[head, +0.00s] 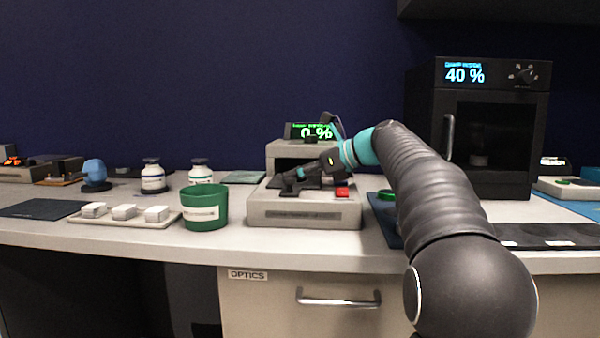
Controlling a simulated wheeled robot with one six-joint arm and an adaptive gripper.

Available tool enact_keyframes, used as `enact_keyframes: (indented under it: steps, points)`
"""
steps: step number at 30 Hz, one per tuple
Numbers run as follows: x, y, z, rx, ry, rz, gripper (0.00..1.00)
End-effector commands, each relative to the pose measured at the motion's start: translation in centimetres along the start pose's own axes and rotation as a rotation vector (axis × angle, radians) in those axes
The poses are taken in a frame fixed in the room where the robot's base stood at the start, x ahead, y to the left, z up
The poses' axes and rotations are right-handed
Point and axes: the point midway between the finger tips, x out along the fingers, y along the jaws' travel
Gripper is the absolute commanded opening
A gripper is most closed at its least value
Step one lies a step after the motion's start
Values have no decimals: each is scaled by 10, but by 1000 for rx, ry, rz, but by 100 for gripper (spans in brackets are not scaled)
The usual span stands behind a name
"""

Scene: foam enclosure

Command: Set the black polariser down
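My gripper (291,180) reaches in from the right over the low top of a pale grey instrument (305,214), pointing left and slightly down. The instrument has a green display (311,131) reading 0 % and a red button (342,191). Dark shapes lie around and below my fingers on the instrument top. I cannot tell the black polariser apart from the black gripper and the dark surface there. The fingers are small and dark, so their opening does not show.
Left of the instrument stand a green pot (204,207), two white bottles (153,177) and a tray (125,219) with white blocks. A black oven (490,125) showing 40 % stands at the right. A dark mat (42,208) lies bare at the far left.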

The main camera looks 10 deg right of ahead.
Motion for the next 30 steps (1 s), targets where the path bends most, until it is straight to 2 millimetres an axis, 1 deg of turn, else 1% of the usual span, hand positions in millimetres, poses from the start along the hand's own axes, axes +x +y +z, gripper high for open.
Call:
enact_keyframes:
  steps: [1, 2, 3, 11, 14, 17, 20, 24, 30]
  points:
    - [0, 0, 0, 0, 0, 0, 72]
    - [0, 0, 0, 0, 0, 0, 79]
    - [0, 0, 0, 0, 0, 0, 82]
    - [0, 0, 1, -1, 0, 0, 82]
    - [-2, 0, 4, -2, 0, 0, 82]
    - [-12, 0, 4, -1, 0, -1, 82]
    - [-29, -1, 4, -1, -1, -4, 82]
    - [-58, -1, 4, 0, 0, -5, 82]
    - [-95, -1, 4, -1, 0, -4, 82]
